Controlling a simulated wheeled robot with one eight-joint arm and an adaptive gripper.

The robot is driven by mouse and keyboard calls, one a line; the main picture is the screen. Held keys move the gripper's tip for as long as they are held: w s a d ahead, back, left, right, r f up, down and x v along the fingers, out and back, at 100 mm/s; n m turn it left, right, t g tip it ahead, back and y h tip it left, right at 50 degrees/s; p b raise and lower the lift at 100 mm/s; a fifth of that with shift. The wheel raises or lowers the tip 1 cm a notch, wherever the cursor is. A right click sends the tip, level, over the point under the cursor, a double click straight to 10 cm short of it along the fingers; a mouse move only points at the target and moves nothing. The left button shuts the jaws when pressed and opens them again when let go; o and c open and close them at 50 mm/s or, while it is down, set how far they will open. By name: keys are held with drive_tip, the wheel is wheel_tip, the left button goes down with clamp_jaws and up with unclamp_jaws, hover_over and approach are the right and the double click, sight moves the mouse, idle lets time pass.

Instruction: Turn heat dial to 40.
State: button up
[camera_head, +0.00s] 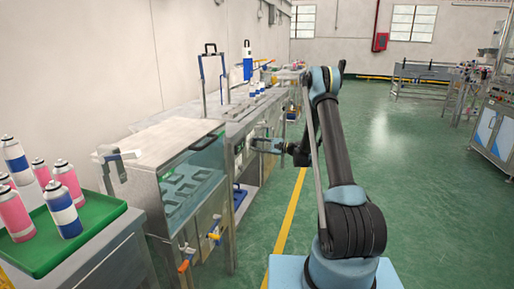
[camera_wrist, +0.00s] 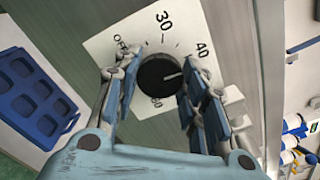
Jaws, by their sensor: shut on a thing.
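The heat dial (camera_wrist: 157,74) is a black round knob on a white scale plate (camera_wrist: 105,45) in the wrist view. The plate reads OFF at the left, 30 at the top and 40 at the upper right; a lower number is partly hidden. The knob's white pointer mark points right, a little below the direction of the 40. My gripper (camera_wrist: 160,78) has its two blue-grey fingers on either side of the knob and is shut on it. In the head view my gripper (camera_head: 268,146) is at the bench front; the dial is hidden there.
A glass-fronted water bath (camera_head: 190,190) stands at the left, with a green tray (camera_head: 100,237) of spray cans before it. A blue tray (camera_wrist: 35,95) lies left of the dial in the wrist view. The green floor (camera_head: 420,170) at the right is clear.

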drive_tip(key=shift+d, duration=0.1)
drive_tip(key=o, duration=1.1)
drive_tip(key=shift+c, duration=0.2)
drive_tip(key=v, duration=1.2)
drive_tip(key=shift+f, duration=0.1)
